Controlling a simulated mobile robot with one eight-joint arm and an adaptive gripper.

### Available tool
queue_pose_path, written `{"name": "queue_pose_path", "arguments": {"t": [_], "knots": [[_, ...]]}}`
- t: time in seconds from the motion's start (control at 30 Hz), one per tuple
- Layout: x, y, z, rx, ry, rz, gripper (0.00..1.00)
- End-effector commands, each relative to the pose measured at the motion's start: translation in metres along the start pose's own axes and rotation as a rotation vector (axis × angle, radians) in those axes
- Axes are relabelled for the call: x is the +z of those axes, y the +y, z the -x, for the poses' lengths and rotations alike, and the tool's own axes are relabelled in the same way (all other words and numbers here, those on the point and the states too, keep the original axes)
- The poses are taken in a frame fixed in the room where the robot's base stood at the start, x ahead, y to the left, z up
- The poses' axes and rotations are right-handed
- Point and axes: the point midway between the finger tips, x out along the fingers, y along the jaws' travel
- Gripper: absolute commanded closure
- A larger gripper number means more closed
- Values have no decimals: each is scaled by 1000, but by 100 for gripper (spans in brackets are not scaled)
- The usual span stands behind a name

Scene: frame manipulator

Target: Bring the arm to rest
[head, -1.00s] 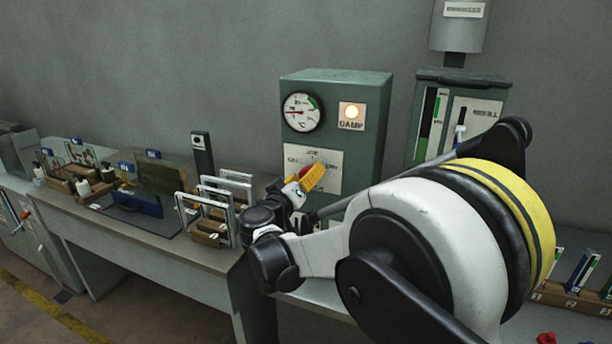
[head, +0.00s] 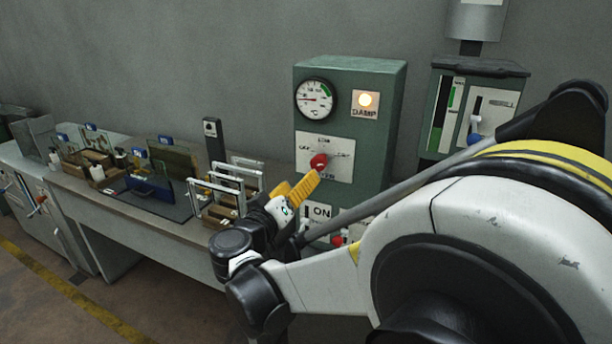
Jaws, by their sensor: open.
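My arm (head: 440,215), white with black joints and a yellow band, fills the right and lower middle of the head view. It is bent, with its wrist reaching left and up. My gripper (head: 307,186) has yellow fingers and is open, with nothing seen between them. The fingers point up and right at the red knob (head: 319,161) on the green control box. The tips overlap the lower edge of the knob in the picture; I cannot tell whether they touch it.
The green box (head: 385,130) carries a gauge (head: 316,99) and a lit lamp (head: 366,101). Metal frames (head: 228,190) stand on the bench left of my wrist. A second green unit (head: 478,80) with a lever stands behind my arm. Floor at lower left is clear.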

Motion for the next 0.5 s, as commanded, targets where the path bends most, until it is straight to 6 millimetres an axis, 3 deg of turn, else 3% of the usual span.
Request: {"name": "queue_pose_path", "arguments": {"t": [0.37, 0.5], "knots": [[2, 3, 1, 0, -9, 1, 42], [26, 37, -11, -17, -108, 13, 42]]}}
